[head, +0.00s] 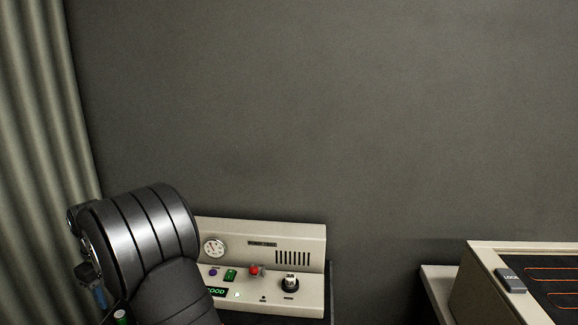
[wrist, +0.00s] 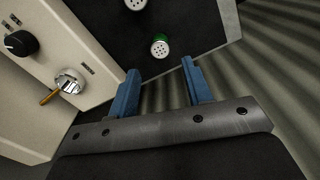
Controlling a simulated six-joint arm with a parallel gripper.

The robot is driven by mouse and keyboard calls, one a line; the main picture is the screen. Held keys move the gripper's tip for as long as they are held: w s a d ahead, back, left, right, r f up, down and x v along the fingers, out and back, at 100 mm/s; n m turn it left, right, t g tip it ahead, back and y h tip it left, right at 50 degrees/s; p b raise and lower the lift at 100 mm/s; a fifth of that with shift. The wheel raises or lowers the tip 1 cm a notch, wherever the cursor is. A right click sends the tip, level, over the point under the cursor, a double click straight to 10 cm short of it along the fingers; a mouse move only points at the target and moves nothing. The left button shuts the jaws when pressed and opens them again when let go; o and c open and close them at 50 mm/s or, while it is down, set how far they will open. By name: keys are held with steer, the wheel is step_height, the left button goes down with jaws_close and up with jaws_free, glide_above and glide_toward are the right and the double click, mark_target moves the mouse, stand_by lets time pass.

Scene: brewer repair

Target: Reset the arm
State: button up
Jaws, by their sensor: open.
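My gripper (wrist: 157,88) shows in the wrist view with two blue fingers spread apart and nothing between them. A green-rimmed canister with a white holed top (wrist: 160,46) lies beyond the fingertips on a dark surface, apart from them. In the head view my dark arm fills the lower left, and the fingers are mostly hidden behind it. The beige brewer panel (head: 313,239) stands just right of the arm, with a gauge, a green-lit display, a red knob and a black-and-white dial.
A beige unit (head: 478,262) with a grey lock block (head: 510,280) and orange lines stands at the right. A curtain (head: 35,130) hangs at the left. In the wrist view a beige housing with a black knob (wrist: 21,43) and a silver key switch (wrist: 69,82) is left of the fingers.

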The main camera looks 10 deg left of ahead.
step_height(320, 180, up, 6)
step_height(320, 180, down, 12)
steer(key=shift+f, duration=0.1)
step_height(320, 180, up, 4)
steer(key=shift+f, duration=0.1)
steer(key=w+d+r, duration=0.4)
steer(key=d+r, duration=0.3)
steer(key=d, duration=0.4)
steer(key=w+d+r, duration=0.2)
steer(key=w, duration=0.5)
steer(key=w+d+r, duration=0.2)
steer(key=w, duration=0.5)
steer(key=a+f, duration=0.2)
steer(key=a, duration=0.2)
steer(key=s+a+f, duration=0.1)
steer(key=a+f, duration=0.5)
steer(key=a, duration=0.1)
steer(key=shift+s+a, duration=0.35)
steer(key=shift+s, duration=0.05)
steer(key=shift+f, duration=0.35)
